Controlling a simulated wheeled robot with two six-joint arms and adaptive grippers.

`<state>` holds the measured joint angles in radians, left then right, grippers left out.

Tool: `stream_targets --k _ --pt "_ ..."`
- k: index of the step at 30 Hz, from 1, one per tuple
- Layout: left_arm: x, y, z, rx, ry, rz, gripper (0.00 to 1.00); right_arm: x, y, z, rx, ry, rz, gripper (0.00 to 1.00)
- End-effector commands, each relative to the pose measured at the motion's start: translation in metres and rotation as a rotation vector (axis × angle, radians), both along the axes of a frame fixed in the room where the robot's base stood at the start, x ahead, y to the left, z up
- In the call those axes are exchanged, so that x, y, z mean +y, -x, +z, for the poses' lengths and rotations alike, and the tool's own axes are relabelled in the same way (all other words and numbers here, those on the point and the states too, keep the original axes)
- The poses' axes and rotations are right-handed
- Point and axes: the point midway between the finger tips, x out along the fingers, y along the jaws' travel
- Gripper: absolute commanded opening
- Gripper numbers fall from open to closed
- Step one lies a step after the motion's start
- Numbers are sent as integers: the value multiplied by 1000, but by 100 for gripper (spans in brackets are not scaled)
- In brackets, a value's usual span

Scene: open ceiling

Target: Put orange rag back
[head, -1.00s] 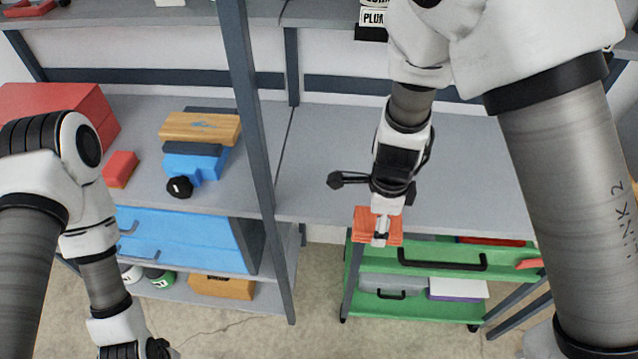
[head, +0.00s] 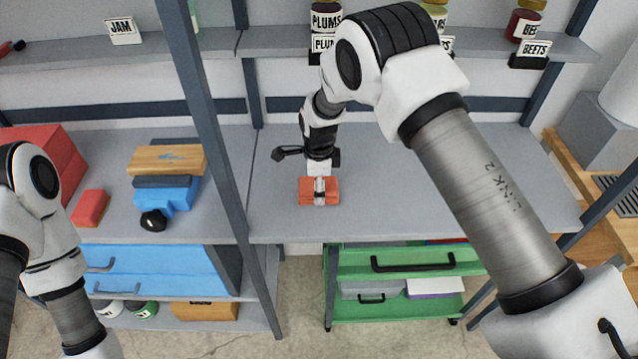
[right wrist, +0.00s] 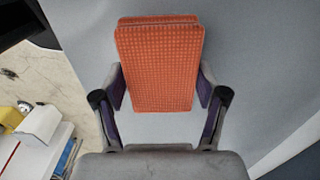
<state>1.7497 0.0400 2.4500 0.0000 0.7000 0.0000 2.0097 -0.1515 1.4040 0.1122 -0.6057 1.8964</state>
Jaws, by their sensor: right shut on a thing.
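The orange rag (head: 304,190) is a folded, textured block over the front part of the grey middle shelf (head: 400,215). My right gripper (head: 319,188) is shut on it from above. In the right wrist view the rag (right wrist: 160,65) sits between the two fingers of the right gripper (right wrist: 160,92), with the grey shelf surface behind it. I cannot tell whether the rag touches the shelf. My left arm is at the left edge of the head view; its gripper is outside the picture.
A green cart (head: 345,258) stands below the shelf. A dark upright post (head: 205,110) divides the shelving. A blue drill-like tool (head: 178,200), a wooden block (head: 165,159) and a red block (head: 90,208) are on the left shelf. The shelf around the rag is clear.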

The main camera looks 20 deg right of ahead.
Motion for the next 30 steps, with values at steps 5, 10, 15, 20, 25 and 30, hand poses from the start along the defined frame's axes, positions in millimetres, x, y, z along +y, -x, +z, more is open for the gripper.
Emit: stream_targets --k 5,10,15,20,25,30 --pt "0 0 7 0 0 0 88 0 0 -12 -2 0 1 39" --pt "0 0 5 0 0 0 88 0 0 -13 -2 0 1 39" --pt "0 0 4 0 0 0 88 0 0 -15 -2 0 1 97" --pt "0 0 4 0 0 0 88 0 0 -15 -2 0 1 97" --pt "0 0 6 0 0 0 88 0 0 -13 -2 0 1 97" --pt "0 0 -3 -1 0 0 88 0 -1 4 -5 -1 0 97"
